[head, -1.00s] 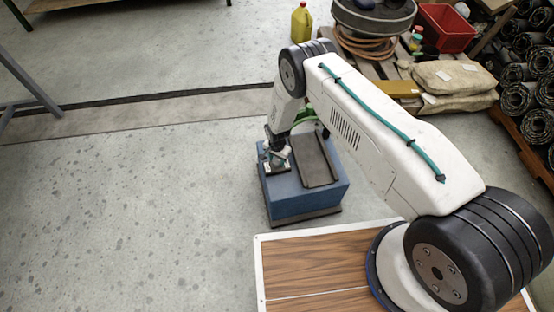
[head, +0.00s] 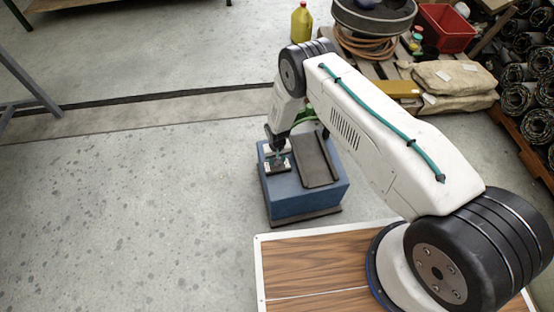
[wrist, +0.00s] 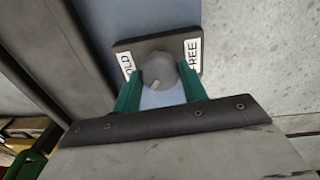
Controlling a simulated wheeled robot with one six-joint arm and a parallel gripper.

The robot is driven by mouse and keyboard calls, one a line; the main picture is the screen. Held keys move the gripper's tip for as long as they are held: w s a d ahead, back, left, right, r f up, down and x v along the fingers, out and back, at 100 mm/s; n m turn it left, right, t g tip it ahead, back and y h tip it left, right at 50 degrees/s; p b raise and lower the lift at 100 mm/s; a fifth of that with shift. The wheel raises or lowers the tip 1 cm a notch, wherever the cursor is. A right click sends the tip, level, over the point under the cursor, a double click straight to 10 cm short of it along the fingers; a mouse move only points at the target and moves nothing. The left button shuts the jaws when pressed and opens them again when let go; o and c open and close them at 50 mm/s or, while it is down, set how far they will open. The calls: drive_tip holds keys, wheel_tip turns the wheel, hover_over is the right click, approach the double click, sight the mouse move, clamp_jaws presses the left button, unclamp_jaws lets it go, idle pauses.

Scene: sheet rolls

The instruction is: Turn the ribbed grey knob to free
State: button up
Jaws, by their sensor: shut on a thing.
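The ribbed grey knob (wrist: 158,70) sits on a dark plate (wrist: 150,44) in the wrist view. The plate has a white label reading FREE (wrist: 192,55) on the right and a partly covered one reading "OLD" (wrist: 127,65) on the left. A pale mark on the knob faces the lower edge of the picture, between the labels. My gripper (wrist: 160,80) is shut on the knob, with a green finger on each side. In the head view my gripper (head: 276,152) is over the plate on top of the blue box (head: 305,203); the knob is hidden there.
A dark channel-shaped piece (head: 317,163) lies on the box beside the plate, close to my gripper. Sacks (head: 455,80), a red crate (head: 445,28) and dark rolls (head: 520,98) stand at the upper right. The floor left of the box is clear.

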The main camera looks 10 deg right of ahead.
drive_tip(key=n, duration=1.3)
drive_tip(key=shift+n, duration=0.4)
drive_tip(key=n, duration=1.2)
drive_tip(key=shift+n, duration=0.3)
drive_tip(key=o, duration=1)
